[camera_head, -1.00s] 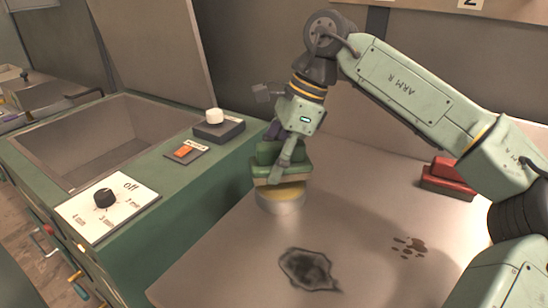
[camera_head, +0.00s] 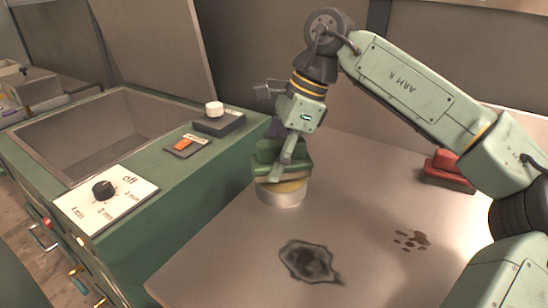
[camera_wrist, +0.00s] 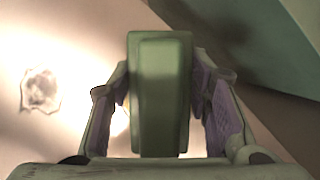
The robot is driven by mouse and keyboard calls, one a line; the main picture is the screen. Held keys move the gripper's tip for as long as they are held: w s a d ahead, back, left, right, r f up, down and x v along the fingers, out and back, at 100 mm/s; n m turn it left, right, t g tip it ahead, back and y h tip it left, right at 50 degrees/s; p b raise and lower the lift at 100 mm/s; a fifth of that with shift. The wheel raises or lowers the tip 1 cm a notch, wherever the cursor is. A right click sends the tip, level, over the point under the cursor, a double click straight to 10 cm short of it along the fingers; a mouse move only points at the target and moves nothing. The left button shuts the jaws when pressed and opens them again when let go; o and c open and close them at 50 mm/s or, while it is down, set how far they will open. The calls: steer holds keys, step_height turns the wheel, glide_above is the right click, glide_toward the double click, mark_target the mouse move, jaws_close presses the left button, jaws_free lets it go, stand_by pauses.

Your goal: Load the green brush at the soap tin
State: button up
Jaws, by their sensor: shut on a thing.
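The green brush (camera_head: 281,166) is a block with a stepped green handle on top, and it also fills the middle of the wrist view (camera_wrist: 160,95). My gripper (camera_head: 285,150) is shut on its handle, with purple-lined fingers on both sides. The brush sits over the soap tin (camera_head: 281,194), a round, shallow, pale metal tin with yellowish soap at its top. The brush's underside appears to touch the soap, but the contact itself is hidden. In the wrist view the tin is mostly hidden behind the brush.
A red brush (camera_head: 446,170) stands at the table's right. A dark grimy patch (camera_head: 309,262) and brown spots (camera_head: 411,239) mark the tabletop (camera_head: 215,262). Left is a green unit with a sink (camera_head: 85,135), a timer dial (camera_head: 104,190), an orange switch (camera_head: 184,144) and a white knob (camera_head: 214,109).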

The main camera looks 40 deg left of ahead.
mark_target(271, 142)
steer(key=shift+f, duration=0.55)
stand_by(1.3)
step_height(271, 142, up, 7)
steer(key=p, duration=0.5)
steer(key=shift+r+p, duration=0.1)
steer(key=shift+p, duration=0.2)
stand_by(0.4)
steer(key=shift+f+b, duration=0.6)
steer(key=shift+b, duration=0.05)
